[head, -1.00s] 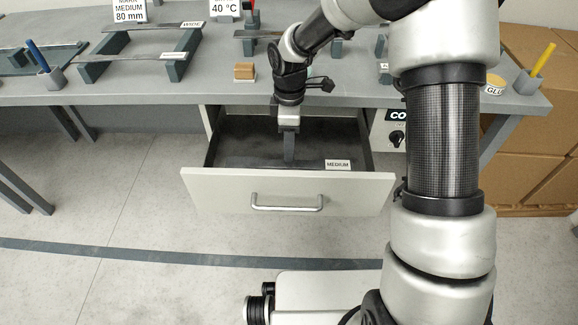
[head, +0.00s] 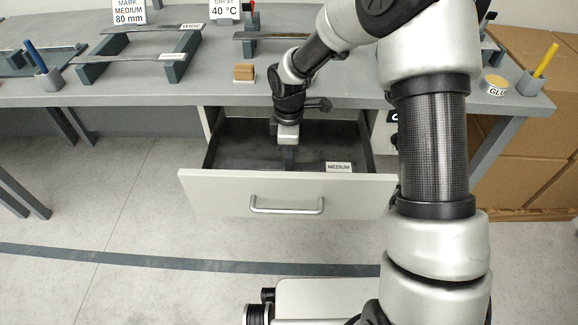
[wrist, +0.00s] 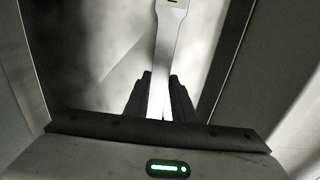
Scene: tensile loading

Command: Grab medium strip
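A long, pale metal strip (wrist: 166,45) with a wider end runs down the wrist view over the grey drawer floor. My gripper (wrist: 160,82) points down at it, with one dark finger on each side of the strip. The fingers stand apart by about the strip's width, so I cannot tell whether they touch or clamp it. In the head view my gripper (head: 288,160) is low inside the open drawer (head: 290,196). To the right of it is a white MEDIUM label (head: 339,167). The strip is hard to make out in the head view.
The drawer's walls surround my gripper. The workbench top (head: 110,93) is above and behind it.

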